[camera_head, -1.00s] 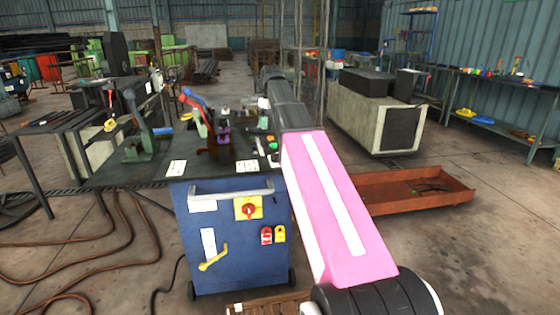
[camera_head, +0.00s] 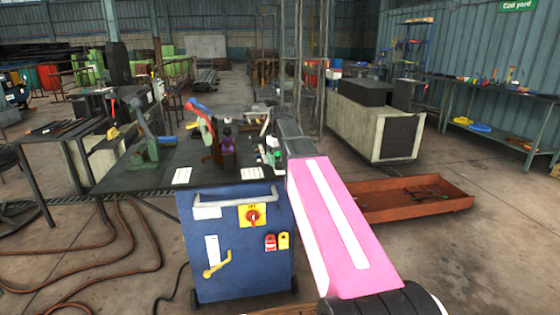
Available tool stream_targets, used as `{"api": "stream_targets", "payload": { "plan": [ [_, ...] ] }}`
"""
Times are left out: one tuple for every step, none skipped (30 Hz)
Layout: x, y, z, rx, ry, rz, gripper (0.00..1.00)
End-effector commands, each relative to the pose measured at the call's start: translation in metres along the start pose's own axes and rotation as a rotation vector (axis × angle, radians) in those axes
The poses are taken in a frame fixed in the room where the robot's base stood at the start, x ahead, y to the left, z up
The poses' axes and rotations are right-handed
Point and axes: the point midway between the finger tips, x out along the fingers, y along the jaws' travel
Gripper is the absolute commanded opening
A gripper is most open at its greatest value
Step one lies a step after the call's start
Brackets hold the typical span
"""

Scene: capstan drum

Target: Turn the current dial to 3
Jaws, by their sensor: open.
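A blue wheeled cabinet (camera_head: 245,272) stands in front of the bench, left of my arm. A red rotary knob (camera_head: 253,216) sits on a yellow plate on its upper front. This knob may be the current dial, but its markings are too small to read. A yellow crank-like handle (camera_head: 216,264) is lower left, and a red tag (camera_head: 270,242) and a yellow tag (camera_head: 284,240) are lower right. My pink arm reaches up and away, right of the cabinet. Its dark far end is beside the bench; I cannot make out my gripper or its fingers there.
The dark bench (camera_head: 135,178) behind the cabinet holds a green machine (camera_head: 147,150), papers and small tools. An orange-brown tray (camera_head: 408,200) lies on the floor to the right, before a pale block (camera_head: 370,125). Hoses (camera_head: 125,255) lie at left. Open floor shows at lower right.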

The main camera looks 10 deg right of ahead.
Motion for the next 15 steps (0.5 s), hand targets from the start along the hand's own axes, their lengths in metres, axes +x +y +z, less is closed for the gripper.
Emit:
{"api": "stream_targets", "payload": {
  "plan": [
    [0.0039, -0.0001, 0.0003, 0.0, 0.0, 0.0, 0.79],
    [0.0055, 0.0, 0.0002, 0.0, 0.0, 0.0, 0.79],
    [0.0073, 0.0, 0.0001, 0.0, 0.0, 0.0, 0.79],
    [0.0082, 0.0, 0.0002, 0.0, 0.0, 0.0, 0.79],
    [0.0089, 0.0, 0.0002, 0.0, 0.0, 0.0, 0.79],
    [0.0094, 0.0, 0.0001, 0.0, 0.0, 0.0, 0.79],
    [0.0096, 0.0, 0.0, 0.0, 0.0, 0.0, 0.79],
    [0.0097, 0.0, 0.0, 0.0, 0.0, 0.0, 0.79],
    [0.0097, 0.0, 0.0, 0.0, 0.0, 0.0, 0.79],
    [0.0096, 0.0, 0.0, 0.0, 0.0, 0.0, 0.79],
    [0.0096, 0.0, 0.0, 0.0, 0.0, 0.0, 0.79],
    [0.0095, 0.0, 0.0, 0.0, 0.0, 0.0, 0.79],
    [0.0094, 0.0, 0.0, 0.0, 0.0, 0.0, 0.79],
    [0.0094, 0.0, 0.0, 0.0, 0.0, 0.0, 0.72],
    [0.0094, 0.0, 0.0, 0.0, 0.0, 0.0, 0.59]
  ]
}}
